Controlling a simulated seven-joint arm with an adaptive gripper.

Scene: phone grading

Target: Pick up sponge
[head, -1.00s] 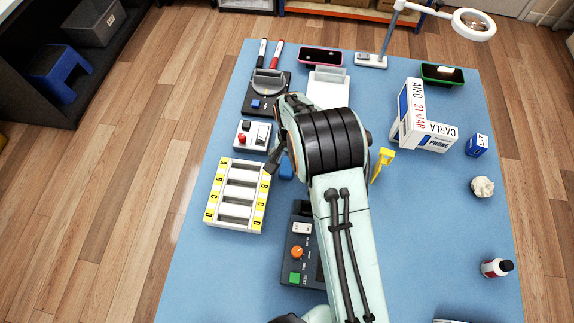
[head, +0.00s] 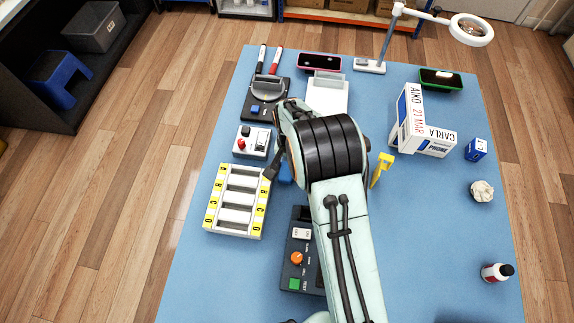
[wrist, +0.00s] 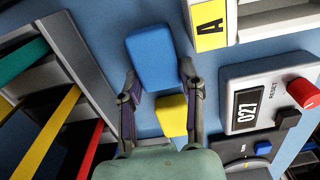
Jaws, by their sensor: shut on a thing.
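The sponge appears as a blue block (wrist: 152,55) between my fingertips in the wrist view. My gripper (wrist: 160,80) is shut on it, a finger along each side. A smaller yellow piece (wrist: 172,115) sits between the fingers, nearer the palm; I cannot tell whether it is part of the same body. In the head view a bit of the blue block (head: 286,173) shows beside the lettered tray, and my arm hides most of my gripper (head: 274,168). Whether the sponge is lifted off the blue mat is unclear.
The lettered tray (head: 238,201) and the counter box with red button (head: 252,142) stand close by. A grey rack with coloured strips (wrist: 60,100) is on the other side. A dark control box (head: 298,259) stands nearer. The mat's right front is mostly clear.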

